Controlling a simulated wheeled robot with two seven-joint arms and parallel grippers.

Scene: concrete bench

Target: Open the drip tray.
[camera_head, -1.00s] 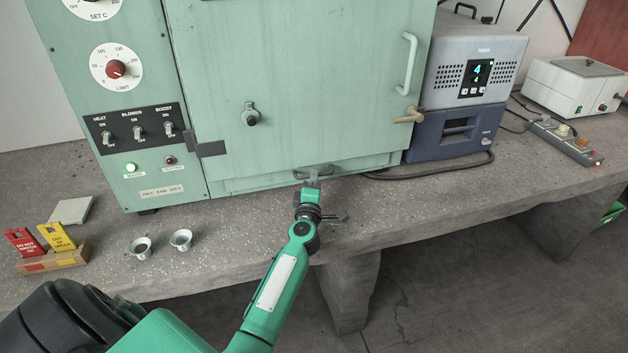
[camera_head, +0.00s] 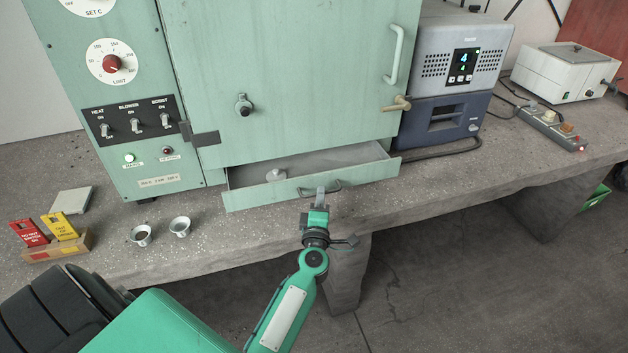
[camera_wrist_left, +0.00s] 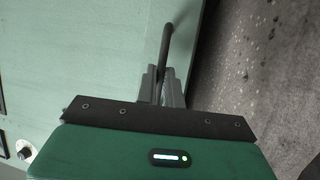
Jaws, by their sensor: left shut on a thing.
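The drip tray (camera_head: 245,196) is a pale green drawer at the bottom of the green oven (camera_head: 290,70). It stands pulled out toward me, and its inside shows from above. A small whitish round thing (camera_head: 276,175) lies in it. My left gripper (camera_head: 320,192) is shut on the tray's dark bar handle (camera_head: 333,187). In the left wrist view the handle (camera_wrist_left: 166,45) runs up from between the fingers (camera_wrist_left: 162,85). The fingers hide part of the handle. My right gripper is not in view.
Two small metal cups (camera_head: 180,227) stand on the concrete bench (camera_head: 440,185) left of the tray. A box with red and yellow tags (camera_head: 60,245) lies farther left. A grey-blue device (camera_head: 450,80) stands right of the oven. The bench's front edge runs below the tray.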

